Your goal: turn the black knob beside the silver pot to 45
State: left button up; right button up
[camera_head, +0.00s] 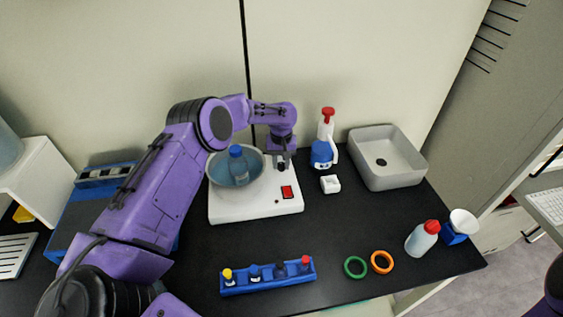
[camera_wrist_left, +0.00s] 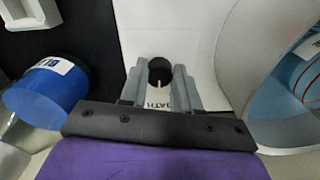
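The black knob (camera_wrist_left: 160,70) is on the white base of the heating bath, beside the silver pot (camera_wrist_left: 240,75). A small white mark shows on the knob's lower side in the left wrist view, and printed letters lie below it. The pot (camera_head: 213,179) holds bluish liquid and a blue-capped bottle (camera_head: 238,168) in the head view. My left gripper (camera_head: 282,162) is over the base's back right corner. In the left wrist view its fingers (camera_wrist_left: 161,80) are apart, one on each side of the knob; I cannot tell whether they touch it. My right gripper is out of view.
The white base (camera_head: 240,208) has a red switch (camera_head: 287,192). A blue vial rack (camera_head: 268,282) and two rings are in front. Black table between is clear.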

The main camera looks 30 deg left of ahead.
pick_arm(q)
jog(key=shift+c, duration=0.9)
jog(key=shift+m, duration=0.3)
jog(key=m+b, duration=0.1)
jog(key=m, duration=0.2)
jog(key=shift+w+a+m+b, duration=0.1)
jog(key=shift+m+b, duration=0.25)
jog(key=shift+m, duration=0.05)
jog(key=m, duration=0.3)
jog(key=shift+b, duration=0.4)
jog(key=shift+r+m+b, duration=0.1)
jog(key=shift+m+b, duration=0.2)
jog(key=shift+m, duration=1.9)
